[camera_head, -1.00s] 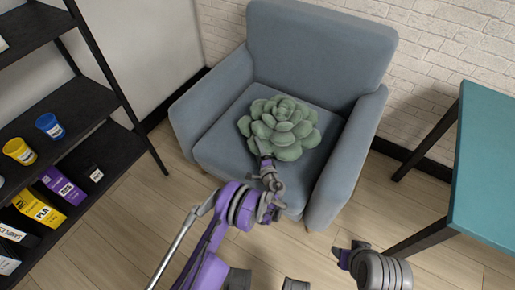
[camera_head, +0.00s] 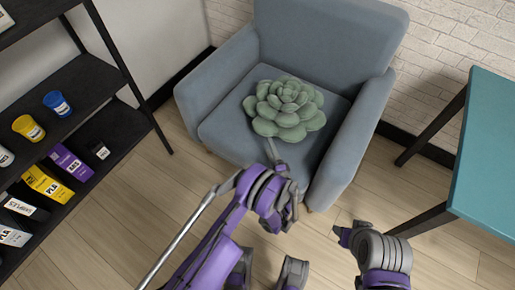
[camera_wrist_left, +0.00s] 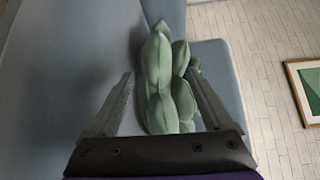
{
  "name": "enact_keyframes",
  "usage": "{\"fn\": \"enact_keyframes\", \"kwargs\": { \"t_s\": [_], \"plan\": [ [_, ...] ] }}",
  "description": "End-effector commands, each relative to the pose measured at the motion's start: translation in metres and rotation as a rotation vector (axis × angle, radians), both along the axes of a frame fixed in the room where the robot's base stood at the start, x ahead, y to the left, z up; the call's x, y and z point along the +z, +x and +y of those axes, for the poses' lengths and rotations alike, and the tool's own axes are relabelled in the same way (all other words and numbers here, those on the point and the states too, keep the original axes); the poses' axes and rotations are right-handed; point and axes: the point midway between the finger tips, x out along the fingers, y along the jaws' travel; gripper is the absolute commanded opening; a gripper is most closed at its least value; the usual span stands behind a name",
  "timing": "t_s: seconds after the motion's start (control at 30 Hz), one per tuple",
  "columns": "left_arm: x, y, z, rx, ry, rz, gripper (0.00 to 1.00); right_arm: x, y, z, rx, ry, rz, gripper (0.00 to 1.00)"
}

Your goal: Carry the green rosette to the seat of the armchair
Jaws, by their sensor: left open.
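The green rosette (camera_head: 287,103), a succulent shape with thick pale-green leaves, rests on the seat of the blue-grey armchair (camera_head: 222,127), near its middle. It also shows in the left wrist view (camera_wrist_left: 160,85), beyond and between the finger ends. My left gripper (camera_head: 272,152) is at the front edge of the seat, just in front of the rosette; its fingers are spread and hold nothing. Part of its fingers is hidden behind the wrist in the head view. My right gripper (camera_head: 343,236) is low at the right, over the floor, away from the chair; its jaw opening is unclear.
A black shelf (camera_head: 90,100) with yellow and blue tubs and several boxes stands at the left. A teal table (camera_head: 490,160) stands at the right. Wood floor is free between chair and table. The chair's arms flank the seat.

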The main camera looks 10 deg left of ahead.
Motion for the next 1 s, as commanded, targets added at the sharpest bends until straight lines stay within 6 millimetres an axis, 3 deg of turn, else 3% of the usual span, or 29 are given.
{"fn": "enact_keyframes", "kwargs": {
  "t_s": [0.17,0.27,0.43,0.57,0.77,1.0],
  "plan": [
    [0.002,-0.001,0.000,0.003,-0.003,0.002,0.85,0.000,0.000,0.000,0.000,0.000,0.000,0.50],
    [0.013,0.004,0.008,0.021,-0.033,0.019,0.85,0.000,0.000,0.000,0.000,0.000,0.000,0.50],
    [0.056,0.013,0.039,0.097,-0.167,0.087,0.85,0.000,0.000,0.000,0.000,0.000,0.000,0.50],
    [0.094,0.007,0.067,0.169,-0.305,0.150,0.85,0.000,0.000,0.000,0.000,0.000,0.000,0.50],
    [0.148,-0.027,0.104,0.275,-0.519,0.236,0.85,0.000,0.000,0.000,0.000,0.000,0.000,0.50],
    [0.198,-0.100,0.131,0.390,-0.787,0.321,0.85,0.000,0.000,0.000,0.000,0.000,0.000,0.50]
  ]
}}
